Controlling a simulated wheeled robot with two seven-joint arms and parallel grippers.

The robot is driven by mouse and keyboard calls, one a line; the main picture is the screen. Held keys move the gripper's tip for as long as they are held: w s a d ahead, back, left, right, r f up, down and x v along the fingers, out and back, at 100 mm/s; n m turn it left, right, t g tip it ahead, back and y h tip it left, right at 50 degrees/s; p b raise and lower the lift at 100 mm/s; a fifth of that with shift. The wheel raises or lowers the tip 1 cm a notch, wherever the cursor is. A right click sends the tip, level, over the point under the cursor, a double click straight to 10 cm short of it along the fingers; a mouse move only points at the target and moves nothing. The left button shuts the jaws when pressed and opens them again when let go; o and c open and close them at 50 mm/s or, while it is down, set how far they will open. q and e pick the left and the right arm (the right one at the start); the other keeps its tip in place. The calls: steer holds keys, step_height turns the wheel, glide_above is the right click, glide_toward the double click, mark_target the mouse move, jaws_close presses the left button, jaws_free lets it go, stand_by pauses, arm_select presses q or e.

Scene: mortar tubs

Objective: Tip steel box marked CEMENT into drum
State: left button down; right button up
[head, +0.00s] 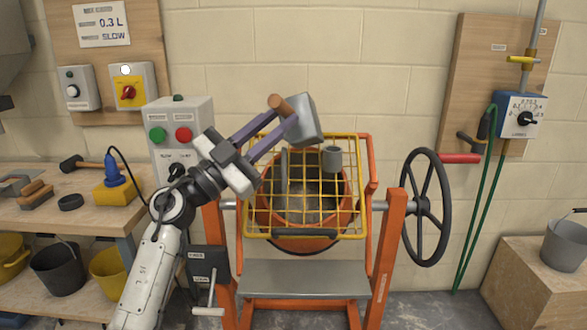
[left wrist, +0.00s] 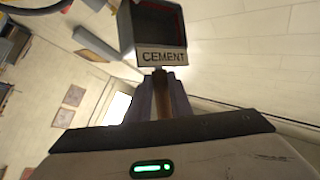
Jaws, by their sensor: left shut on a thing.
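The steel box (head: 305,119) is tilted above the upper part of the drum's yellow guard. Its CEMENT label shows in the left wrist view (left wrist: 162,57), where its open top shows a dark inside. My left gripper (head: 284,117) is shut on the box's wooden handle (head: 279,103). The orange drum (head: 305,243) stands with its mouth facing me behind the yellow grid guard (head: 251,190). A grey cylinder (head: 332,158) shows at the guard's upper right. I cannot tell whether anything is left in the box. My right gripper does not show.
The drum's orange frame (head: 391,245) has a black handwheel (head: 425,207) on the right. A control box (head: 181,125) with green and red buttons stands left. A wooden bench (head: 80,218) holds tools, with buckets below. A grey bucket (head: 566,243) stands on a wooden block at right.

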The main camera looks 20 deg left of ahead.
arm_select(q)
steer(key=shift+s+a+f+n+t+b, duration=0.1)
steer(key=shift+a+f+n+t+b, duration=0.3)
steer(key=shift+f+n+b, duration=0.3)
steer(key=shift+a+n+t+b, duration=0.25)
steer(key=shift+n+t+b, duration=0.05)
steer(key=shift+n+t, duration=0.1)
steer(key=shift+s+a+f+n+t+y+b, duration=0.1)
steer(key=shift+a+f+n+t+y+b, duration=0.1)
steer(key=shift+a+n+t+y+b, duration=0.5)
steer(key=shift+d, duration=0.3)
stand_by(0.5)
